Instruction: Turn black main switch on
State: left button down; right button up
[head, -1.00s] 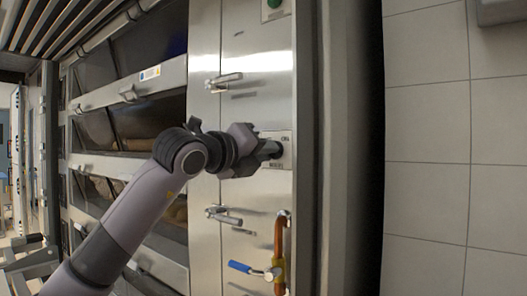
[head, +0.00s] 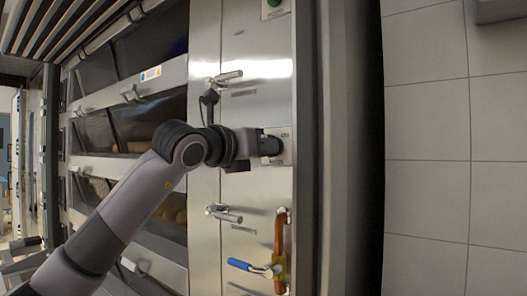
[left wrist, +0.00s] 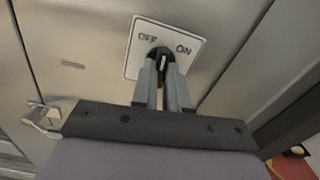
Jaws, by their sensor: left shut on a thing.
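The black main switch (left wrist: 162,54) is a small rotary knob on a white plate (left wrist: 138,62) marked OFF on the left and ON on the right in the left wrist view. A pale mark on the knob shows between my fingers, roughly between the two words; its exact direction is hard to tell. My left gripper (left wrist: 169,78) is shut on the knob, one finger on each side. In the head view the left gripper (head: 268,146) reaches the plate (head: 287,136) on the steel panel and mostly hides the knob. My right gripper is not in view.
Metal handles stick out of the panel above (head: 226,77) and below (head: 224,215) the switch. A copper pipe with a blue-handled valve (head: 240,265) is lower down. Oven decks with bread are on the left. A tiled surface (head: 430,120) is on the right.

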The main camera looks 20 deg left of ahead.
pick_arm(q)
jog(key=m, duration=1)
jog(key=shift+m, duration=0.3)
dwell(0.4)
jog(key=c, duration=1.1)
grip_release()
jog(key=shift+c, duration=0.2)
